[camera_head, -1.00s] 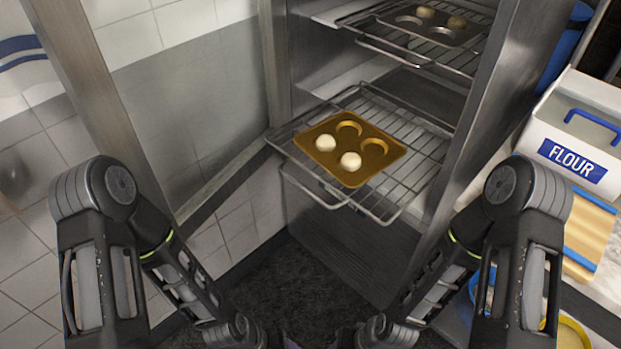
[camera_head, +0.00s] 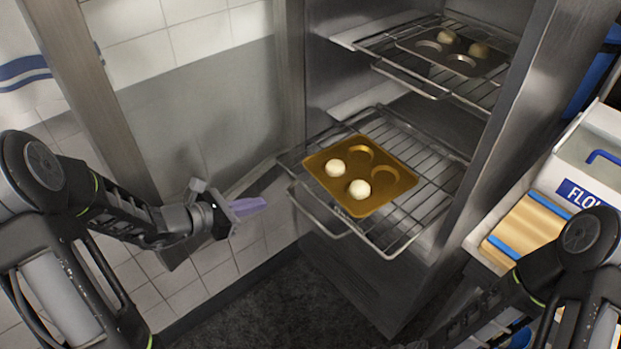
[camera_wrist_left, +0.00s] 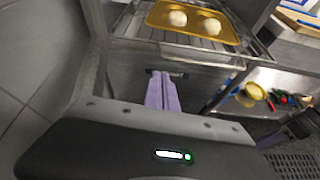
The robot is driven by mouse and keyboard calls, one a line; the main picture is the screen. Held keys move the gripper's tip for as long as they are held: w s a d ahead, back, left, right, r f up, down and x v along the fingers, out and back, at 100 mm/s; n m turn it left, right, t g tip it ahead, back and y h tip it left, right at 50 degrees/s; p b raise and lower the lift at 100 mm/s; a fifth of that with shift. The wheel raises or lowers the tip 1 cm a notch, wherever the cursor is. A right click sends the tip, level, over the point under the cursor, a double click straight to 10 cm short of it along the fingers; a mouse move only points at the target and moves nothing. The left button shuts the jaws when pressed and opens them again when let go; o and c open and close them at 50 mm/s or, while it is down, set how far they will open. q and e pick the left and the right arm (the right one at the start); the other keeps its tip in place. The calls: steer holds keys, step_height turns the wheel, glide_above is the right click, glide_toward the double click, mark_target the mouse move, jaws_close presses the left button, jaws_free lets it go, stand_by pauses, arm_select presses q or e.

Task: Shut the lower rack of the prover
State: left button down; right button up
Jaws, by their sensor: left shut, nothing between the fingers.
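The lower rack (camera_head: 432,190) of the prover (camera_head: 500,130) is a wire shelf that sticks out of the cabinet toward me. A gold tray (camera_head: 385,195) with two dough balls (camera_head: 335,168) and two empty cups rests on it. My left gripper (camera_head: 252,207) is shut and empty, to the left of the rack's front edge and apart from it. In the left wrist view its purple fingers (camera_wrist_left: 162,93) point at the rack, whose front wire bar (camera_wrist_left: 190,60) lies beyond them.
An upper rack (camera_head: 440,85) holds a darker tray (camera_head: 455,55) with dough balls. The open prover door (camera_head: 110,100) stands at the left. A flour bin (camera_head: 590,170) and a wooden board (camera_head: 528,232) are at the right.

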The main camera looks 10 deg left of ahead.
mark_target(301, 181)
arm_select(q)
steer(key=r, duration=0.1)
steer(key=w+r+n+t, duration=0.1)
steer(key=shift+d+r+h, duration=0.15)
steer(key=shift+r+h, duration=0.2)
steer(key=shift+h, duration=0.05)
steer(key=shift+d, duration=0.1)
steer(key=p+x, duration=0.1)
steer(key=x, duration=0.9)
steer(key=shift+w, duration=0.1)
